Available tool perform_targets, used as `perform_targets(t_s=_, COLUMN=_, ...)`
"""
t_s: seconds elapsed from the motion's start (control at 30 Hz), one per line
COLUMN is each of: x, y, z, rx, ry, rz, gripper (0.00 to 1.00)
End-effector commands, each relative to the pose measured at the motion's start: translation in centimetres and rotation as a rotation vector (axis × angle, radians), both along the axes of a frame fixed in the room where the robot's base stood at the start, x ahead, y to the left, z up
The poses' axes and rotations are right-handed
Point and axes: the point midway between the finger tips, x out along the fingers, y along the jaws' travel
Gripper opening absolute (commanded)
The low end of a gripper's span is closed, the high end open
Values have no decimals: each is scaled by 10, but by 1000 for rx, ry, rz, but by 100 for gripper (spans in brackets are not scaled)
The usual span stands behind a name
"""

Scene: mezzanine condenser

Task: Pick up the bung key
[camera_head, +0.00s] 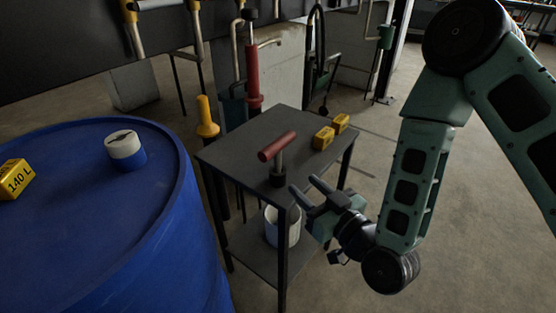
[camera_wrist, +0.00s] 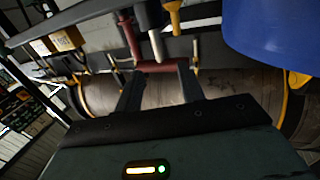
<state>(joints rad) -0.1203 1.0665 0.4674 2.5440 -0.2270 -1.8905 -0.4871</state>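The bung key, which I take to be the T-shaped tool with a red bar handle (camera_head: 277,146), a metal stem and a dark foot, stands upright on the small dark table (camera_head: 237,151). My gripper (camera_head: 302,186) is open and empty at the table's front right edge, its fingers pointing at the key from the right, apart from it. In the wrist view my open gripper (camera_wrist: 160,72) has the red handle (camera_wrist: 160,66) showing across the space between and beyond its fingertips.
Two yellow blocks (camera_head: 323,138) lie at the table's back right. A white bucket (camera_head: 282,227) stands on the lower shelf. A large blue drum (camera_head: 150,230) with a white-and-blue cap (camera_head: 125,150) and a yellow 140 L block (camera_head: 15,179) is at left. Red and yellow upright handles stand behind the table.

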Motion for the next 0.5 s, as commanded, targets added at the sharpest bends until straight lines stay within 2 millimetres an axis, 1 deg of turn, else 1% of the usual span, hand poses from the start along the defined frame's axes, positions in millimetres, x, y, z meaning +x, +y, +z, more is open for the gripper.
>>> perform_targets(t_s=0.03, x=4, y=1, z=-6, rx=2, ry=-5, rz=-1, gripper=39)
perform_targets(t_s=0.33, x=16, y=10, z=-6, rx=0, ry=-4, rz=0, gripper=39)
perform_targets(t_s=0.5, x=29, y=19, z=-6, rx=-1, ry=-4, rz=-1, gripper=39)
